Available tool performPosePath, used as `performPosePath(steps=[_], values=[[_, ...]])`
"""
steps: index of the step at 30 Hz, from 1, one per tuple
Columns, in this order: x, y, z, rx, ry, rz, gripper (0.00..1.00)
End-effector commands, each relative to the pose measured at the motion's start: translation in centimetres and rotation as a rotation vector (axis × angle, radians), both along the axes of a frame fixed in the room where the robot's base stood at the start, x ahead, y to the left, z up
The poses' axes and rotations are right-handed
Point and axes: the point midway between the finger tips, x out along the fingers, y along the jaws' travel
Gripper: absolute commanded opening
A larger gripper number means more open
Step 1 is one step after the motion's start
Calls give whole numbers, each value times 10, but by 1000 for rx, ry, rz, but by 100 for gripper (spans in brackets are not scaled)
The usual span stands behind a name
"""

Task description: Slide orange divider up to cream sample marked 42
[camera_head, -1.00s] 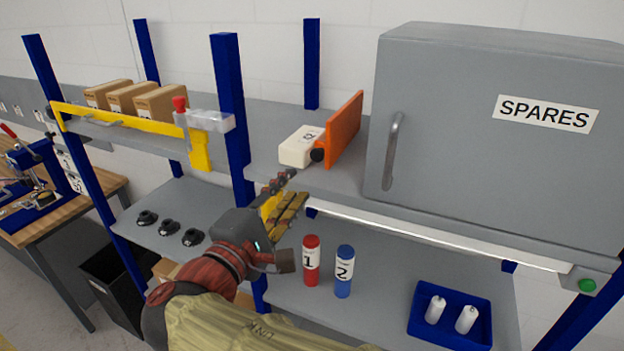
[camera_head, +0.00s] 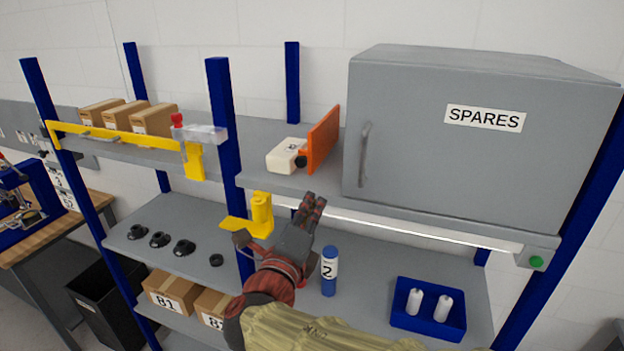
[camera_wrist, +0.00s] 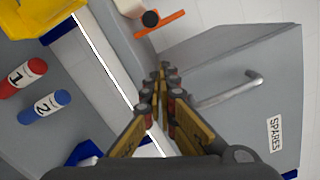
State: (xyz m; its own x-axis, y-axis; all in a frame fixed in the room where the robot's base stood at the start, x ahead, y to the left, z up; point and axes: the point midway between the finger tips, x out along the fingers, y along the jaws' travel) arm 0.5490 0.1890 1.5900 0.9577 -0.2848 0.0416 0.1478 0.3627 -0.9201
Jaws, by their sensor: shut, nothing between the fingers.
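The orange divider (camera_head: 323,140) stands upright on the upper shelf, with a round black knob (camera_head: 301,162) at its near left end. The cream sample (camera_head: 286,157) lies just left of it; its dark marking is too small to read surely. I cannot tell whether divider and sample touch. In the wrist view, the divider (camera_wrist: 172,20), knob (camera_wrist: 151,18) and part of the sample (camera_wrist: 130,7) show at the top. My gripper (camera_head: 316,200) is shut and empty, below and in front of the shelf edge, apart from the divider. Its fingertips (camera_wrist: 161,72) meet in the wrist view.
The grey SPARES cabinet (camera_head: 470,130) stands close right of the divider. A blue post (camera_head: 229,150) and yellow bracket (camera_head: 261,215) are left. Below are a blue cylinder (camera_head: 329,272), a red cylinder (camera_wrist: 22,76) and a blue tray (camera_head: 399,318). Shelf left of the sample is clear.

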Motion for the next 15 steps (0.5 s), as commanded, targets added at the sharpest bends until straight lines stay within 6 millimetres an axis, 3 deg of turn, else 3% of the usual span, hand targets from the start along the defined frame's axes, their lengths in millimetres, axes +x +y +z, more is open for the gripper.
performPosePath(steps=[6, 11, 15], values=[[4, -8, -3, -219, 69, -5, 0], [14, -12, -2, -244, 75, -7, 0], [34, -18, -2, -242, 76, -9, 0]])
